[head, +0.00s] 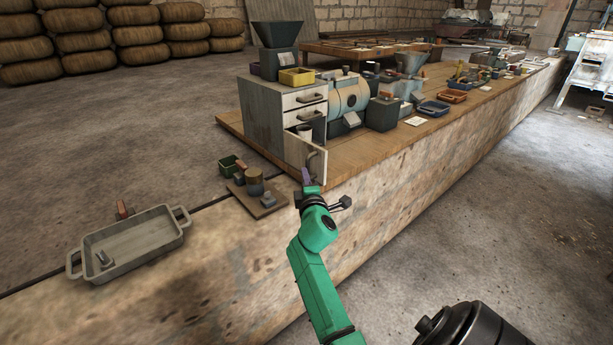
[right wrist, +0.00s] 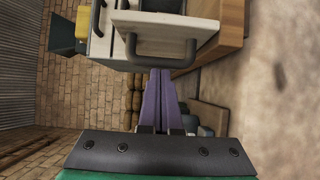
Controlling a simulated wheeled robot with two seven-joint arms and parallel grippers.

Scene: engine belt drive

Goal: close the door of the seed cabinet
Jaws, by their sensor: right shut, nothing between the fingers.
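The seed cabinet (head: 262,118) is a grey box with pale drawer fronts and a lower door, standing at the near end of the wooden bench. The door (head: 320,163) stands open, swung out towards me, with its curved handle on the face. A pale cup (head: 304,131) shows in the opening above the door's edge. In the right wrist view the door (right wrist: 185,20) is a pale panel with a dark bar handle (right wrist: 162,64). My right gripper (head: 306,178) has purple fingers, shut and empty; its fingertips (right wrist: 160,72) are at the handle, and contact is unclear. My left gripper is out of view.
A dark hopper (head: 277,36) and a yellow tray (head: 297,77) stand on the cabinet. A blue-grey drum machine (head: 348,97) stands right beside it. A wooden board with small parts (head: 270,207) and a grey handled tray (head: 130,243) lie to the left, nearer me.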

